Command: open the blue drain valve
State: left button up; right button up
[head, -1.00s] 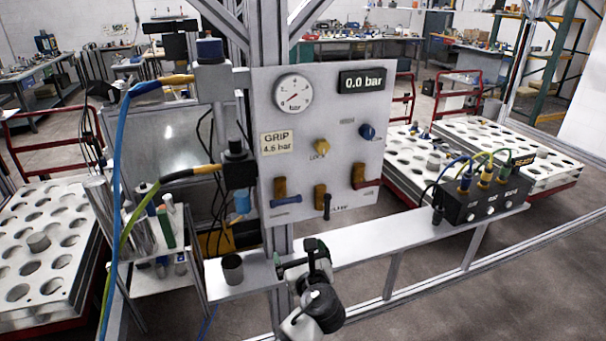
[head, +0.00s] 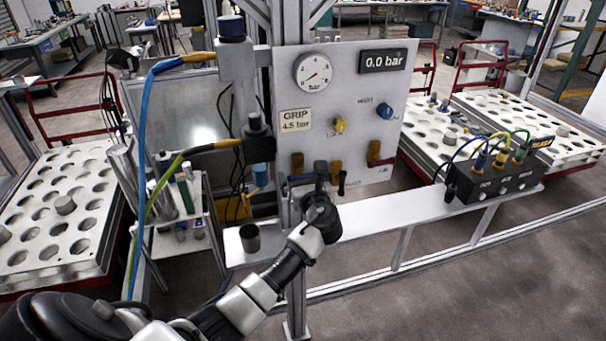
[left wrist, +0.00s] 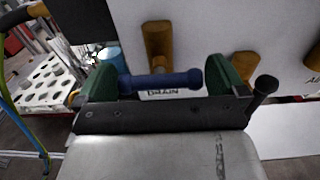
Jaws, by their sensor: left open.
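The blue drain valve handle (left wrist: 160,82) lies level across its brass body (left wrist: 158,42), above a label reading DRAIN. In the left wrist view my left gripper (left wrist: 168,75) is open, with one green finger beyond each end of the blue handle. The right end is very close to the right finger; I cannot tell whether they touch. In the head view the gripper (head: 306,177) is in front of the handle and hides most of it; the brass valve body (head: 297,163) shows above. My right gripper is not in view.
A black-handled valve (head: 342,182) is close on the right, and a red-handled valve (head: 376,155) is farther right. The panel (head: 360,105) has a gauge (head: 313,72) and a 0.0 bar display (head: 387,61).

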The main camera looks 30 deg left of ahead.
pick_arm(q)
jog(key=shift+a, duration=0.1)
jog(key=c, duration=0.6)
jog(key=shift+o, duration=0.2)
jog(key=shift+n, duration=0.4)
jog(key=n+b, duration=0.2)
jog(key=shift+f+n, duration=0.15)
jog(key=shift+n, duration=0.25)
jog(key=n+b, duration=0.2)
jog(key=n, duration=0.1)
jog(key=shift+f+n, duration=0.1)
jog(key=shift+n, duration=0.2)
jog(key=n+b, duration=0.4)
jog(key=n, duration=0.2)
jog(key=shift+b, duration=0.4)
jog(key=shift+n+b, duration=1.65)
jog(key=shift+n, duration=0.75)
